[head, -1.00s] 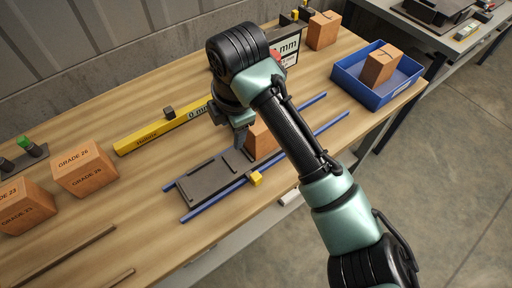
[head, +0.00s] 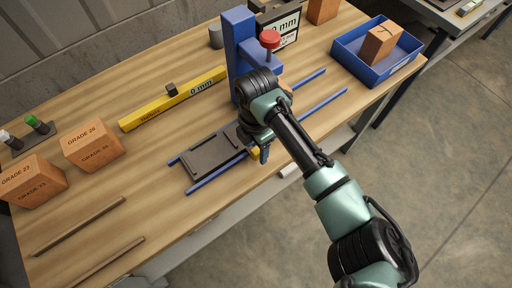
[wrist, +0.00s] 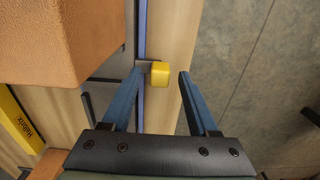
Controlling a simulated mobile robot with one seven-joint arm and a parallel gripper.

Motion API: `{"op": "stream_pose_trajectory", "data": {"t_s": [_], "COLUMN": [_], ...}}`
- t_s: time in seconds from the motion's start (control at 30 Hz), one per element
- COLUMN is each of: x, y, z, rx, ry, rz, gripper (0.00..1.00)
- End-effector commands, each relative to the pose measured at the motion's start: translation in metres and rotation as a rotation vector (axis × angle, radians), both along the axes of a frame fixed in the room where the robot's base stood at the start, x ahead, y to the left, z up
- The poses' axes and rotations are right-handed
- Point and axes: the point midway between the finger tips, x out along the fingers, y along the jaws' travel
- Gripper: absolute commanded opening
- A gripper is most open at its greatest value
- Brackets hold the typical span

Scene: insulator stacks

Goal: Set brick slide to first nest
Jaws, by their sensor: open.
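The brick slide (head: 212,155) is a dark grey plate lying on two blue rails (head: 215,176). Its yellow knob (wrist: 159,74) stands at the front rail and is mostly hidden behind my gripper in the head view. An orange brick (wrist: 60,40) fills the upper left of the wrist view; in the head view my arm covers nearly all of it. My gripper (wrist: 160,71) is open, with its blue fingers on either side of the yellow knob. The left fingertip is very close to the knob; the right one is clearly apart. I cannot make out the nests.
A blue column (head: 240,45) with a red knob (head: 269,39) rises behind my gripper. A yellow bar (head: 185,93) lies behind the slide. Labelled bricks (head: 92,146) stand at left, a blue tray (head: 350,72) with a brick at right.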

Motion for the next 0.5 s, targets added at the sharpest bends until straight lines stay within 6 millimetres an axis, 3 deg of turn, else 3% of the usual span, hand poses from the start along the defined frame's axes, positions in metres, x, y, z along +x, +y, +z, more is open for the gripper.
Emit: {"op": "stream_pose_trajectory", "data": {"t_s": [0.13, 0.43, 0.5], "x": [-0.0002, 0.0000, 0.0000], "y": [0.0002, 0.0004, 0.0003], "z": [-0.0110, -0.0131, -0.0130], "rx": [0.000, 0.001, 0.001], "ry": [0.000, -0.001, -0.001], "rz": [0.000, 0.001, 0.001], "gripper": [0.60, 0.60, 0.49]}}
